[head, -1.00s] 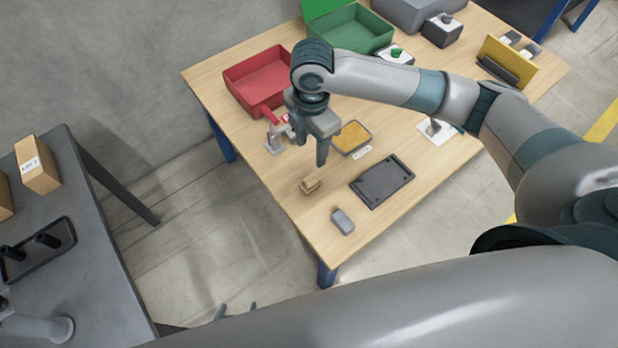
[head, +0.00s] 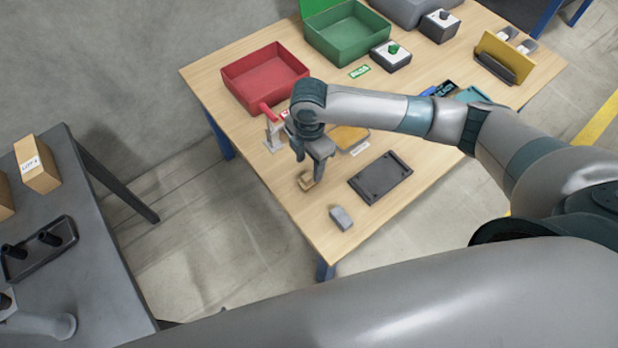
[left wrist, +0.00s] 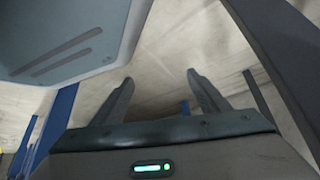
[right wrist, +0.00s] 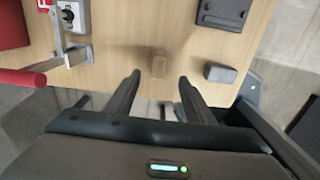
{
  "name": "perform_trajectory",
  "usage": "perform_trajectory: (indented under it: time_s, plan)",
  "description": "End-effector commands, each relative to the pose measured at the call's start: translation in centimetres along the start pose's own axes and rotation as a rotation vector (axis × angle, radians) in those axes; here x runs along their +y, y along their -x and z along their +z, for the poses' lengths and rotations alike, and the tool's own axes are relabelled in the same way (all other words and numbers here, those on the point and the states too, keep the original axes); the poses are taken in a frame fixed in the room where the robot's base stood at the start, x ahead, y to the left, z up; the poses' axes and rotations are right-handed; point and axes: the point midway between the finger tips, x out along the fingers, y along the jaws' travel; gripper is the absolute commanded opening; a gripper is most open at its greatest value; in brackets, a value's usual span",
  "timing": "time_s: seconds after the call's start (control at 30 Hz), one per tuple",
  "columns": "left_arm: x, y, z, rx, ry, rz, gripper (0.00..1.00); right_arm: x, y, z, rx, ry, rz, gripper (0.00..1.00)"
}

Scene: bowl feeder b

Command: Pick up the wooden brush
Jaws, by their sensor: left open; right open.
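The wooden brush (head: 305,184) is a small tan block on the wooden table, near its front left edge. In the right wrist view the brush (right wrist: 159,64) lies just beyond the fingertips, in line with the gap between them. My right gripper (head: 309,178) is open over the brush, partly covering it in the head view; its open, empty fingers also show in the right wrist view (right wrist: 159,80). I cannot tell whether they touch the brush. My left gripper (left wrist: 160,80) is open and empty, with the floor beyond its fingers.
A grey block (head: 341,217) and a dark tray (head: 380,178) lie right of the brush. A clamp with a red handle (head: 269,112) stands behind it, near a yellow-topped pad (head: 347,137). Red (head: 265,77) and green (head: 348,38) bins stand farther back.

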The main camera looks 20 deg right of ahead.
Motion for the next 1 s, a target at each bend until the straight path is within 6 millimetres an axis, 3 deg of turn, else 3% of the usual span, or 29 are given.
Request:
perform_trajectory:
  time_s: [0.23,0.67,0.83,1.0]
  plan:
    - [-0.4,0.2,1.7,-0.04,-0.002,-0.004,0.68,0.0,-2.8,0.0,-0.001,0.0,-0.001,0.48]
    - [-0.4,0.3,1.6,-0.039,-0.002,-0.004,0.68,0.0,-3.2,0.0,0.0,0.0,0.0,0.48]
    - [-0.4,0.6,1.8,-0.048,-0.002,-0.004,0.68,0.1,-4.4,0.1,0.0,-0.001,-0.003,0.48]
    - [-0.5,1.1,4.0,-0.1,-0.001,-0.006,0.68,0.2,-6.6,0.1,0.0,-0.001,-0.003,0.48]
